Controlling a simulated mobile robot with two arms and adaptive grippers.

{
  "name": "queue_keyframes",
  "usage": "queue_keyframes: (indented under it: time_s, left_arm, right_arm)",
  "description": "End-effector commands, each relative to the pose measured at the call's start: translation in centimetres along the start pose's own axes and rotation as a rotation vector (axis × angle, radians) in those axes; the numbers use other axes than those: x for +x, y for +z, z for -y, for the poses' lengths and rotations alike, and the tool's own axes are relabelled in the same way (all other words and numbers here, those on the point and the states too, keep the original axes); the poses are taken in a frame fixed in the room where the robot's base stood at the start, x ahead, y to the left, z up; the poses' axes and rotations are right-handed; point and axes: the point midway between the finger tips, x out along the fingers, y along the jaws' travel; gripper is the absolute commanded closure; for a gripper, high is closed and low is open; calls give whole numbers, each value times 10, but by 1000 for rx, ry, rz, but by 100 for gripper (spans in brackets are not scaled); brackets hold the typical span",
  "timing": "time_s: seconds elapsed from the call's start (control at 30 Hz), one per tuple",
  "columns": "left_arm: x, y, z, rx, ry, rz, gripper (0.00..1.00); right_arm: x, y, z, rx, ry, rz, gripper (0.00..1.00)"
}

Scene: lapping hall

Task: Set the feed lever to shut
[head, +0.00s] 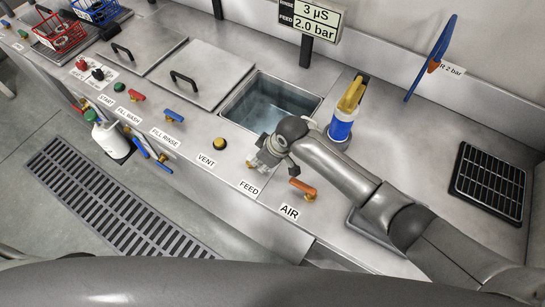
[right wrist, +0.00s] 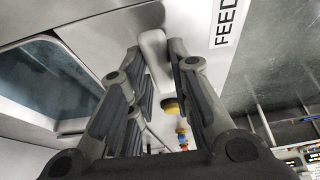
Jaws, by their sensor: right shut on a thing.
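My right gripper (head: 262,160) is over the control ledge, just above the FEED label (head: 249,187). In the right wrist view it is shut on the feed lever (right wrist: 153,50), a pale grey handle between the two fingers (right wrist: 158,75). In the head view the gripper covers most of the lever, and its exact angle cannot be told there. The FEED label also shows in the right wrist view (right wrist: 229,22), right of the lever. My left gripper is not in view.
The orange AIR lever (head: 302,187) is close on the right, the yellow VENT knob (head: 220,144) on the left. Blue (head: 174,115) and red (head: 137,96) levers lie farther left. An open water tank (head: 270,104) and blue-labelled bottle (head: 342,124) are behind.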

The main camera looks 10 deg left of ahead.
Motion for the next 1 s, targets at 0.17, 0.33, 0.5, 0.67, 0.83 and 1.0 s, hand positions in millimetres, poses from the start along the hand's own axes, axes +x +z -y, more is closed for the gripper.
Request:
queue_keyframes:
  time_s: [0.17,0.33,0.5,0.67,0.83,1.0]
  left_arm:
    - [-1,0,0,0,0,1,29]
    - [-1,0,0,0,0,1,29]
    - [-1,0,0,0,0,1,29]
    - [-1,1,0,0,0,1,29]
    - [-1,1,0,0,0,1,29]
    - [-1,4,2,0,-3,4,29]
  right_arm:
    - [1,-3,3,9,3,2,100]
    - [2,-3,3,12,3,2,100]
    - [2,-2,3,13,2,2,100]
    - [2,-2,3,12,2,2,60]
    - [2,-3,3,9,3,1,59]
    - [1,-3,2,8,3,1,59]
